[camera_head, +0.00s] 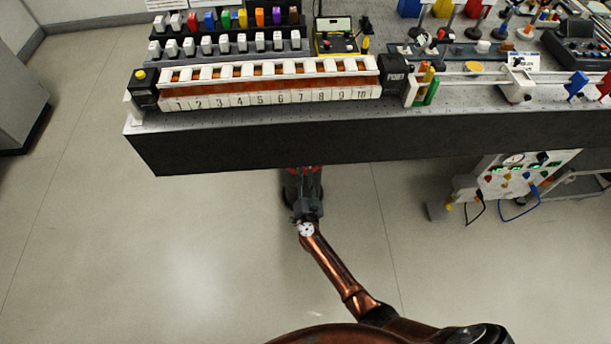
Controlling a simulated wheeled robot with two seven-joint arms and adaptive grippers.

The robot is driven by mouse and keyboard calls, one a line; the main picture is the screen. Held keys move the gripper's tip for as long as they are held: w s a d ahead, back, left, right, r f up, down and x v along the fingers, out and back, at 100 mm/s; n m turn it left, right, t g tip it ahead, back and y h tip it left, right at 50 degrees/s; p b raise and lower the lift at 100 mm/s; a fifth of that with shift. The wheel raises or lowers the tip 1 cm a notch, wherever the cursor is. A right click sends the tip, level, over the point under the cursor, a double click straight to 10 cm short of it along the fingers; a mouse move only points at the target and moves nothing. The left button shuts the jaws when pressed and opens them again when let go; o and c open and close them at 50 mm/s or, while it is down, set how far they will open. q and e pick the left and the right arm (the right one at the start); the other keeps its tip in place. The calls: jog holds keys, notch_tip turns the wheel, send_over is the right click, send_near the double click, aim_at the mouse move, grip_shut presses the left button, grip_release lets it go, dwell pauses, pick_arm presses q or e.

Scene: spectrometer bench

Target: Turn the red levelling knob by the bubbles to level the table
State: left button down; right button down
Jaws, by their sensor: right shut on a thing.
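My right gripper (303,178) reaches up from below to the front edge of the bench table (350,139). It is shut on a red part (317,169), which appears to be the red levelling knob. Only slivers of red show around the fingers, just under the dark front face of the table; the rest is hidden by the fingers and the table. I cannot make out the level bubbles in this view. My left gripper is not in view.
A numbered row of cells (270,97) lies along the table's front left. Coloured and white-capped vials (225,44) stand behind it. Optical parts on rails fill the right side. A panel with gauges and cables (515,178) stands below at right. The floor at left is clear.

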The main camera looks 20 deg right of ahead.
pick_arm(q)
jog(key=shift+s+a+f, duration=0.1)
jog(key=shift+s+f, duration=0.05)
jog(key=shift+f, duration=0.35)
pick_arm(e)
jog(key=shift+a+m, duration=0.1)
jog(key=shift+m, duration=1)
jog(key=c, duration=1.6)
grip_release()
jog(key=v, duration=0.7)
jog(key=shift+s, duration=0.2)
